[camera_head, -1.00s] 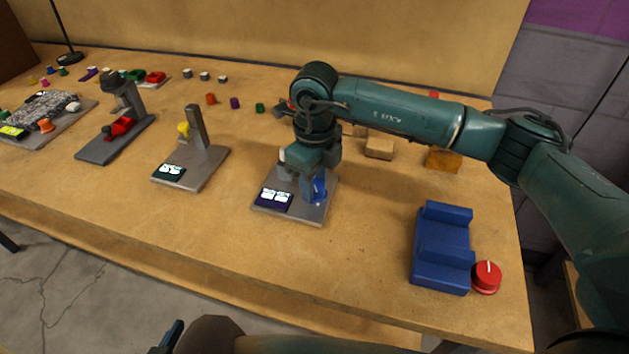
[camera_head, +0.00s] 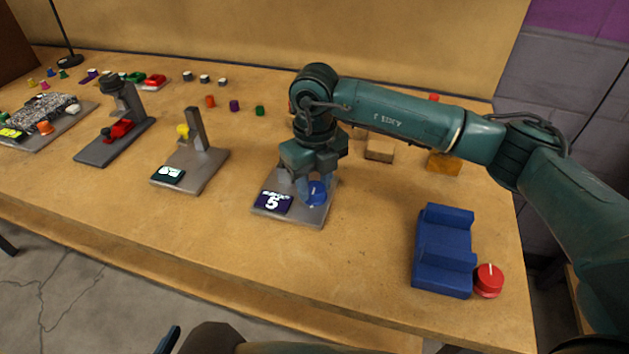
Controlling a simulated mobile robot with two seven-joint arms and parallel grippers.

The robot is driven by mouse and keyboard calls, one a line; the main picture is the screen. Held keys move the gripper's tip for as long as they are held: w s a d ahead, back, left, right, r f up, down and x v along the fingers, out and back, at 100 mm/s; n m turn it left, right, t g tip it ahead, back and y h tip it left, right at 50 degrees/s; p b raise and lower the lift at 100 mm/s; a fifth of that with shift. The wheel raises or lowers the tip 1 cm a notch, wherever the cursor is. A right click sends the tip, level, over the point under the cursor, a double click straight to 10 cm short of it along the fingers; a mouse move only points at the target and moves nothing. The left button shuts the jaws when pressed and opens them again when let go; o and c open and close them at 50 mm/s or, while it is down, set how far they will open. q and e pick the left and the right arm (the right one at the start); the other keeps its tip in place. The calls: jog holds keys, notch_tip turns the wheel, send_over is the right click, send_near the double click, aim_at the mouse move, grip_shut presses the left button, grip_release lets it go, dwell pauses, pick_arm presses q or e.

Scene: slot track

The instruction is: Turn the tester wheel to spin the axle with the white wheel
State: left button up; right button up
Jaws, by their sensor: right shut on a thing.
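A blue wheel (camera_head: 317,195) with a white mark stands on a grey plate (camera_head: 291,217) at the middle of the bench. A dark display (camera_head: 273,202) on the plate shows a 5. My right gripper (camera_head: 314,181) points down over the plate and is shut on the blue wheel. The gripper hides the rear of the plate, so I cannot see an axle or a white wheel there. Only the tip of my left gripper (camera_head: 168,340) shows at the bottom edge, below the bench front; its jaws cannot be judged.
A blue cradle (camera_head: 444,250) and a red knob (camera_head: 488,281) stand at right. A grey stand with a yellow part (camera_head: 183,131) and a dark stand (camera_head: 113,140) are left. Wooden blocks (camera_head: 379,150) lie behind my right arm. The front strip of bench is mostly clear.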

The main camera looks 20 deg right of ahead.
aim_at(315, 187)
jog(key=o, duration=1)
jog(key=shift+r, duration=0.1)
notch_tip(315, 187, up, 13)
